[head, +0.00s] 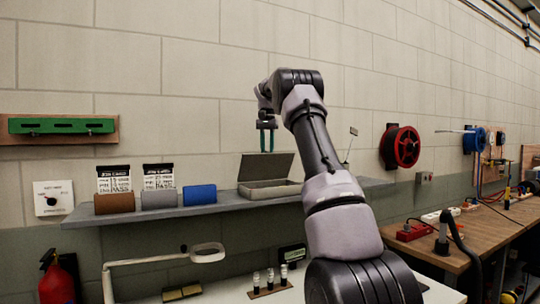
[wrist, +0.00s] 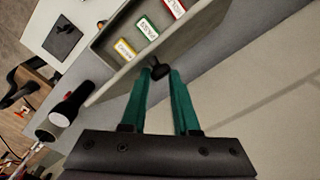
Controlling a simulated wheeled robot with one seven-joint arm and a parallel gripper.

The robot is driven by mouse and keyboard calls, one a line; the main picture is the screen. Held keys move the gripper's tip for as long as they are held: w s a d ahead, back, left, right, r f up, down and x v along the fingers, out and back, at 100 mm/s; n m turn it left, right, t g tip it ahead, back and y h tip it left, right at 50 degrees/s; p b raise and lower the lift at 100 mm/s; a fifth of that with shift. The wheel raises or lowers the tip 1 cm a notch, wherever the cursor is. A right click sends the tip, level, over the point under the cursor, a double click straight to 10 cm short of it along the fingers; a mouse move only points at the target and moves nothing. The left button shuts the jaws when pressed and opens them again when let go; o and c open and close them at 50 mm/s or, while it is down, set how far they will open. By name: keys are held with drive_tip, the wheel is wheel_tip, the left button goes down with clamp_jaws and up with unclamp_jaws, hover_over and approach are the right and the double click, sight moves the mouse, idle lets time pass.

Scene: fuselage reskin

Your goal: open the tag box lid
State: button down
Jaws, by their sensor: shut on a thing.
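The tag box (head: 272,190) is a grey box on the wall shelf, with its lid (head: 266,166) raised and tilted back. In the wrist view the box (wrist: 104,42) holds yellow, green and red labelled tags (wrist: 146,27). The lid (wrist: 190,36) runs diagonally across that view, with a small dark knob (wrist: 160,71) at its edge. My gripper (head: 267,150) is above the lid in the head view. In the wrist view its teal fingers (wrist: 162,76) are shut on the knob.
A green holder (head: 62,126) and a red reel (head: 400,147) hang on the wall. A wooden workbench (head: 480,234) is at right.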

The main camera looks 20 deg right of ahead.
drive_tip(key=shift+w+a+f, duration=0.2)
drive_tip(key=shift+w+a, duration=0.05)
drive_tip(key=shift+w, duration=0.65)
drive_tip(key=shift+w+a+f, duration=0.2)
drive_tip(key=shift+w+f, duration=0.05)
drive_tip(key=shift+w, duration=0.6)
drive_tip(key=shift+w+a+f, duration=0.2)
drive_tip(key=shift+w+a, duration=0.05)
drive_tip(key=shift+w, duration=0.65)
drive_tip(key=c, duration=0.6)
unclamp_jaws()
drive_tip(key=shift+r, duration=0.1)
drive_tip(key=shift+d+r, duration=0.1)
drive_tip(key=shift+d, duration=0.15)
drive_tip(key=shift+s, duration=0.1)
